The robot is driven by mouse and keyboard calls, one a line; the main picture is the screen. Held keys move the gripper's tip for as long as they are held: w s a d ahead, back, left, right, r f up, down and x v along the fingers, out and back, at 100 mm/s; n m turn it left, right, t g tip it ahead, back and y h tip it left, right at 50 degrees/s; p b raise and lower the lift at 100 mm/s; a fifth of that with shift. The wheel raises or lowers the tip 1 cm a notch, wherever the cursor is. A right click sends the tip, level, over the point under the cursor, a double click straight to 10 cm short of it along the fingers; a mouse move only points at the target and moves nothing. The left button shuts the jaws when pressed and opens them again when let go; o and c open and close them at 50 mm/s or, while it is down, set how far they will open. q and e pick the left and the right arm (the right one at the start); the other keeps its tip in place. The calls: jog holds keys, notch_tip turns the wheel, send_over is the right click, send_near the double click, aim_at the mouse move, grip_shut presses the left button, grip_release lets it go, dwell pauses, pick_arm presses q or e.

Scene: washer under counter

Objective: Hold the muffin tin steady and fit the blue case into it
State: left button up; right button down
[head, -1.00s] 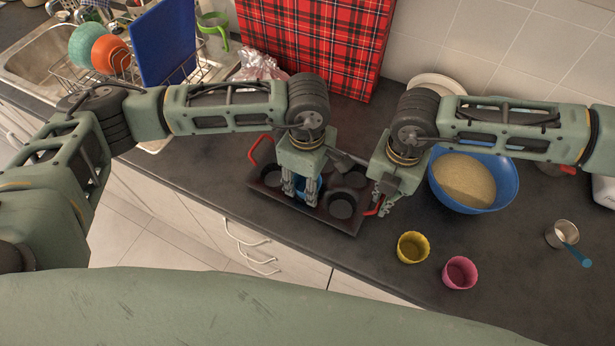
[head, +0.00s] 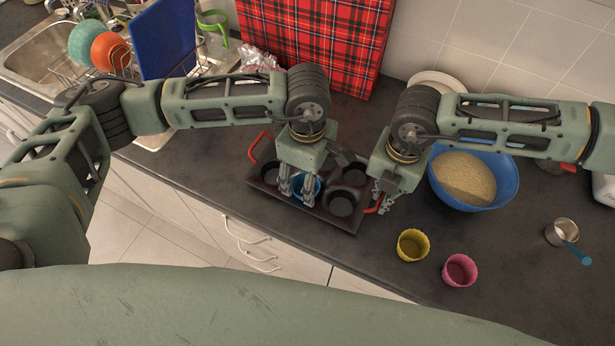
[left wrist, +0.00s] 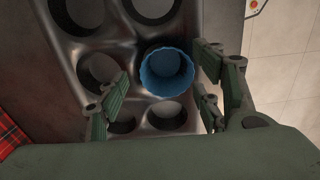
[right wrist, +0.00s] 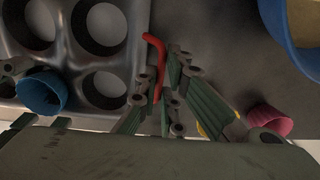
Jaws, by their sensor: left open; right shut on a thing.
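The blue case (left wrist: 167,72) is at one of the muffin tin's cups, mouth up. In the right wrist view the case (right wrist: 42,92) shows its side above the tin; I cannot tell how deeply it sits. The dark metal muffin tin (head: 347,222) lies on the counter, its other visible cups empty. My left gripper (head: 298,192) is open just above the case, its fingers apart from it in the left wrist view (left wrist: 158,85). My right gripper (right wrist: 160,100) is shut on the tin's red handle (right wrist: 153,50) at the tin's right end.
A yellow case (head: 413,246) and a pink case (head: 459,271) stand on the counter right of the tin. A blue bowl of batter (head: 507,192) is behind them, and a metal measuring cup (head: 562,232) lies farther right. The counter's front edge runs close to the tin.

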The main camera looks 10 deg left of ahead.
pick_arm(q)
notch_tip(320, 180, up, 10)
jog(key=shift+r, duration=0.25)
dwell(0.3)
pick_arm(e)
jog(key=c, duration=1.8)
grip_release()
jog(key=shift+r, duration=0.1)
